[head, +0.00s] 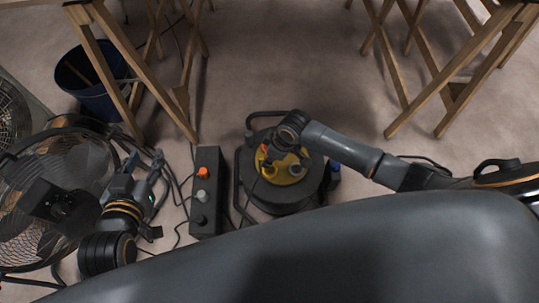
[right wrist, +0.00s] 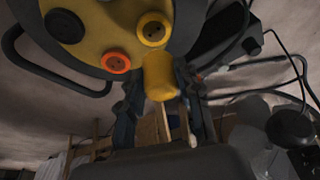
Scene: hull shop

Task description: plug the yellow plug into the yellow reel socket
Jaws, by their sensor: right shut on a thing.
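The yellow plug (right wrist: 160,78) is held between the two fingers of my right gripper (right wrist: 158,92). Its front end is close below the yellow socket (right wrist: 153,27), whose holes still show, so it is not seated in it. The socket is on the yellow face (right wrist: 95,22) of the cable reel, beside an orange socket (right wrist: 116,62) and a black one (right wrist: 63,26). In the head view my right gripper (head: 279,155) is over the reel (head: 275,202) and hides the plug. My left gripper (head: 143,168) is empty, its fingers apart, left of the power strip.
A black power strip (head: 207,188) with orange, grey and black plugs lies left of the reel. A large fan (head: 60,190) stands at the left, with a blue bucket (head: 92,88) behind it. Wooden trestles stand at the back. Cables lie near the strip.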

